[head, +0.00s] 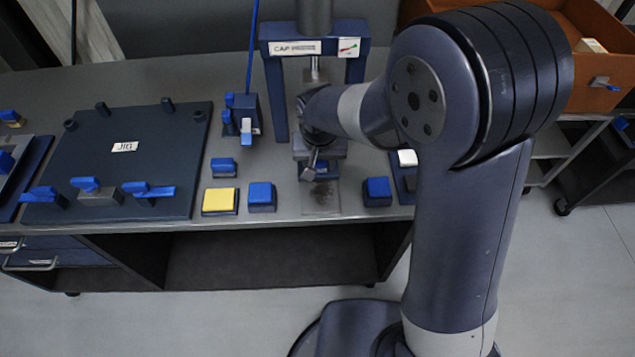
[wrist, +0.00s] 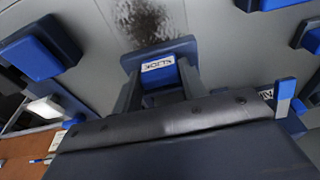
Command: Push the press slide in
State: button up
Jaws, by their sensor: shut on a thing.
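The press (head: 277,95) is a dark blue frame on the bench, with a label reading CAP and a small gauge on its top beam. Its slide (head: 322,187) shows low at the front of the press, partly hidden by my gripper (head: 314,167). In the wrist view the slide (wrist: 176,47) is a dark blue block with a white label reading SLIDE. My gripper (wrist: 160,88) is shut on the slide, with a finger at each side below the label. The exact contact is hidden, and my arm covers the right part of the press.
A smudged plate (head: 321,205) lies in front of the slide. Blue-topped buttons (head: 262,195) (head: 377,190) stand either side, with a yellow-topped one (head: 220,201) farther left. A jig board (head: 165,185) fills the bench's left.

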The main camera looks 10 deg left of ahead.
jog(key=shift+w, duration=0.15)
jog(key=shift+w+a, duration=0.25)
jog(key=shift+w, duration=0.7)
jog(key=shift+w+a, duration=0.25)
jog(key=shift+w, duration=0.75)
jog(key=shift+w+a+p, duration=0.25)
jog(key=shift+w+p, duration=0.05)
jog(key=shift+w, duration=0.65)
jog(key=shift+w+a+p, duration=0.2)
jog(key=shift+w+p, duration=0.05)
jog(key=shift+w, duration=0.65)
jog(key=shift+w+a, duration=0.1)
jog(key=shift+w, duration=0.4)
jog(key=o, duration=0.8)
jog(key=shift+r, duration=0.1)
